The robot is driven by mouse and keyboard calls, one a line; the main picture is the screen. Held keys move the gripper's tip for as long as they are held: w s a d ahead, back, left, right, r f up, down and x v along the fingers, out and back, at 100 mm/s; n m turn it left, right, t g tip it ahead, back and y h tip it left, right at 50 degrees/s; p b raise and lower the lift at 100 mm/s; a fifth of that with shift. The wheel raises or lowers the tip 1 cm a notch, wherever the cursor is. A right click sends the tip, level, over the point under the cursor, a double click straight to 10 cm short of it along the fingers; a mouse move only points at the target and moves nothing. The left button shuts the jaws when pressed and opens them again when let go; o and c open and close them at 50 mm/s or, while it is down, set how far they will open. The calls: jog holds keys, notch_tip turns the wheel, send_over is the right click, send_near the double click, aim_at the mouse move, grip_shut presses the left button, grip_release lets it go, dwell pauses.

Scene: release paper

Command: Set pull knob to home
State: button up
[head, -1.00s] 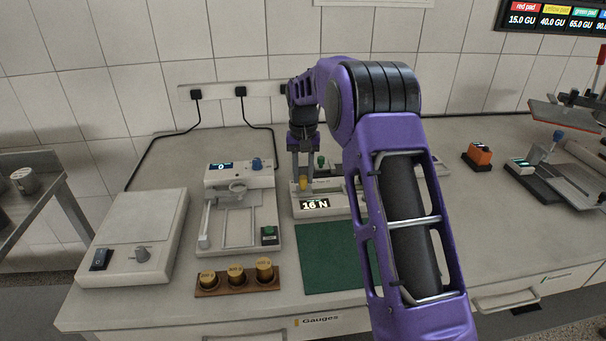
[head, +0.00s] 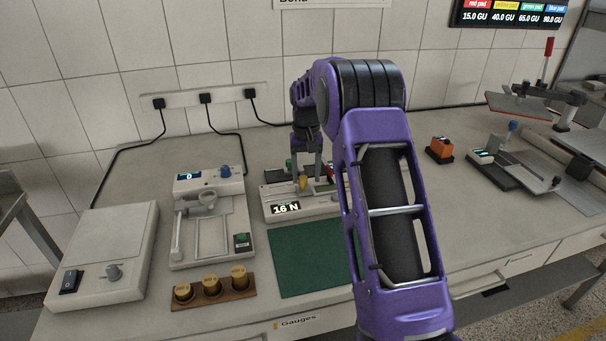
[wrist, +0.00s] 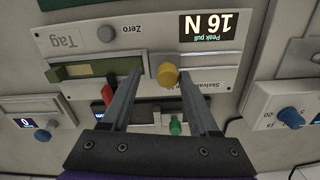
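My gripper (head: 309,172) is over the tester at this knob. In the wrist view the yellow knob (wrist: 167,75) lies between the two fingertips of my open gripper (wrist: 160,75). One finger is against or almost against the knob's right side there; a gap shows on the other side. The display (wrist: 216,26), labelled "Peak pull", appears upside down. A grey Zero button (wrist: 107,34) is on the same face.
A green knob (wrist: 176,126) and a red part (wrist: 108,95) are close to my fingers. A white device with a blue knob (head: 224,171) stands left of the tester. Brass weights (head: 211,285) sit in front of it. A green mat (head: 312,258) lies clear before the tester.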

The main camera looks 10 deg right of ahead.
aim_at(305, 177)
jog(key=shift+a+r, duration=0.1)
jog(key=shift+a, duration=0.1)
jog(key=shift+r, duration=0.25)
notch_tip(305, 177, up, 17)
jog(key=p, duration=0.2)
jog(key=shift+f, duration=0.1)
